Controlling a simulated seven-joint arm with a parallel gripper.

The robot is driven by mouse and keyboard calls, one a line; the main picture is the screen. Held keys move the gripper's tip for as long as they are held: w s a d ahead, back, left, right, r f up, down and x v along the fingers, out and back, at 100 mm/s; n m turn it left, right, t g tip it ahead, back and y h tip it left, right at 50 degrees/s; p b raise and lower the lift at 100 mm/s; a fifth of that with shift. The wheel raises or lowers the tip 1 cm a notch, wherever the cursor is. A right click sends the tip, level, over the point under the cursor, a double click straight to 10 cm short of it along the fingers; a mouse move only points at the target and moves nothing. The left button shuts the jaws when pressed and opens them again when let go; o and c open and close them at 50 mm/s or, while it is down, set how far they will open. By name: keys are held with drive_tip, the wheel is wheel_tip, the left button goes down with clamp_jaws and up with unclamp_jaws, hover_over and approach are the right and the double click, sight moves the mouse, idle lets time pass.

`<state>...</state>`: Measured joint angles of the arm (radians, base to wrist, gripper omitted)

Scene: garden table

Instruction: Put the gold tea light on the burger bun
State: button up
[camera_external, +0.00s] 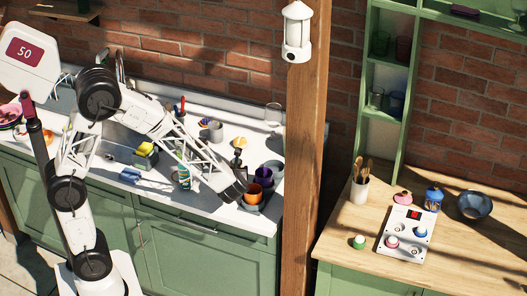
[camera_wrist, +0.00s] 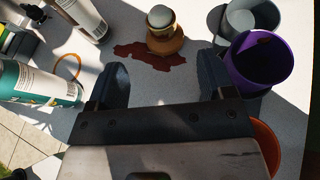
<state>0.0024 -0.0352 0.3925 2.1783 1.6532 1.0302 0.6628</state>
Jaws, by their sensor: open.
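My gripper (camera_wrist: 162,78) is open and empty, with its two dark fingers apart in the wrist view. Ahead of the gap is a tan, rounded piece (camera_wrist: 168,45) with a pale grey-topped piece (camera_wrist: 160,17) on it. This may be the burger bun with something on top, but I cannot tell for certain. The external view shows a small orange-yellow item (camera_external: 240,142), perhaps the same one, just beyond my gripper (camera_external: 238,160). I cannot make out the gold tea light with certainty in either view.
A purple cup (camera_wrist: 258,65), a grey cup (camera_wrist: 252,14) and an orange cup (camera_wrist: 267,140) stand close on the right. A green-and-white bottle (camera_wrist: 42,82) is on the left. A red-brown patch (camera_wrist: 147,57) lies by the tan piece. A wooden post (camera_external: 305,150) rises beyond the counter's right end.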

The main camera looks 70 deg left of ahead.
idle(0.4)
drive_tip(key=s+d+r+n+g+h, duration=0.2)
drive_tip(key=s+r+n, duration=0.2)
drive_tip(key=s+n, duration=0.3)
drive_tip(key=s+d+r+n+g+h, duration=0.2)
drive_tip(key=s+r+n, duration=0.2)
drive_tip(key=s, duration=0.5)
drive_tip(key=s+d+r+n+h, duration=0.2)
drive_tip(key=s+d+n+h, duration=0.2)
drive_tip(key=s, duration=0.3)
drive_tip(key=s+d+r+n+t+h, duration=0.1)
drive_tip(key=s+d+r+n+h, duration=0.2)
drive_tip(key=s+d+n, duration=0.4)
drive_tip(key=shift+s+d+t+h, duration=0.2)
drive_tip(key=shift+s+t+h, duration=0.1)
drive_tip(key=shift+s+h, duration=0.55)
